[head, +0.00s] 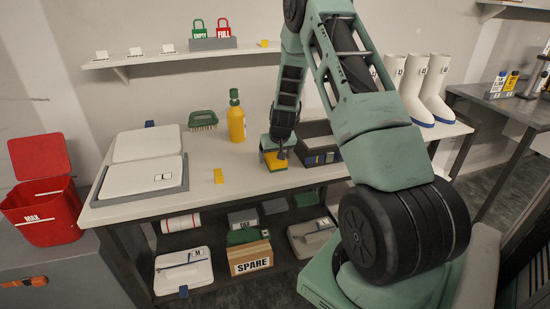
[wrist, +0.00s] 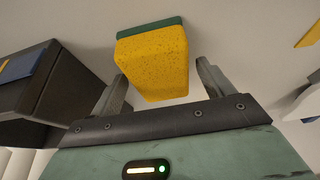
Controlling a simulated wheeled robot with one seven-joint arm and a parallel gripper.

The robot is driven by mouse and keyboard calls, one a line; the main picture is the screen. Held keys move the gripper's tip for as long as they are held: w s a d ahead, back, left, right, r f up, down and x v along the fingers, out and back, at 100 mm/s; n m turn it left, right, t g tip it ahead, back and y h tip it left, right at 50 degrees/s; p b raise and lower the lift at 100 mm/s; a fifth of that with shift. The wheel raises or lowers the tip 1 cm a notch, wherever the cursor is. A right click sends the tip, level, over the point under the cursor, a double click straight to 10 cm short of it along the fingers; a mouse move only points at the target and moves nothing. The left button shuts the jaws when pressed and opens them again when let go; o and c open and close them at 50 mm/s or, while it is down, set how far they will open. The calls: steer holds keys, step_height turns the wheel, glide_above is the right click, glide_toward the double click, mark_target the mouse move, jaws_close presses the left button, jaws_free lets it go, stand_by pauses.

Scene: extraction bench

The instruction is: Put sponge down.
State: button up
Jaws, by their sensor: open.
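The sponge (head: 274,162), yellow with a green layer, rests on the white bench top (head: 240,198) beneath my gripper (head: 279,152). In the wrist view the sponge (wrist: 152,66) lies just beyond and between the two fingertips of my gripper (wrist: 161,82). The fingers are spread wide with a gap on each side of the sponge. The underside of the sponge is hidden, and my arm covers some of the bench behind it.
A dark bin (head: 316,158) stands close right of the sponge. The bench front between trays and sponge is mostly clear.

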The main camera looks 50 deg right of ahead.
steer(key=b+v, duration=0.1)
steer(key=v, duration=1)
steer(key=s+a+r+n+y, duration=0.1)
steer(key=a+r+n+y, duration=0.15)
steer(key=a, duration=1.25)
steer(key=s+a+r+n+y, duration=0.1)
steer(key=a+r+n, duration=0.15)
steer(key=a, duration=1.15)
steer(key=s+a+r+n+g, duration=0.2)
steer(key=s+a+n, duration=0.2)
steer(key=s+a, duration=0.65)
steer(key=s+a+n+g, duration=0.1)
steer(key=s+a+n, duration=0.4)
steer(key=s, duration=0.9)
steer(key=shift+a+r+g+h, duration=0.3)
steer(key=shift+a+g+h, duration=0.1)
steer(key=shift+a, duration=0.6)
